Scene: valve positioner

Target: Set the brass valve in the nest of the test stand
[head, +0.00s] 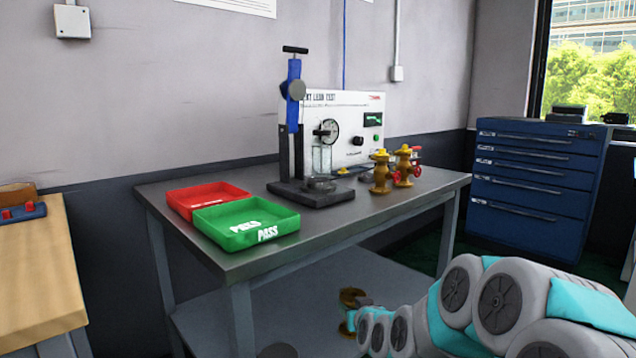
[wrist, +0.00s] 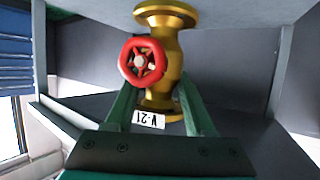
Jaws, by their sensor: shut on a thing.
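My gripper (wrist: 158,108) is shut on a brass valve (wrist: 172,45) with a red handwheel and a white tag reading V-21, upside down in the wrist view. The green fingers lie on either side of its lower body. In the head view the held valve (head: 350,297) shows small at the end of my arm, low in front of the table and below its top. My gripper in the head view (head: 361,306) is partly hidden by my arm. The test stand (head: 296,130) has a blue column and a dark base. Its round nest (head: 320,184) looks empty.
Two brass valves (head: 380,178) with yellow caps stand right of the stand on the table (head: 240,265). A green PASS tray (head: 245,222) and a red tray (head: 200,196) lie left. A white leak test panel (head: 350,105) stands behind. A blue drawer cabinet (head: 535,180) is right.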

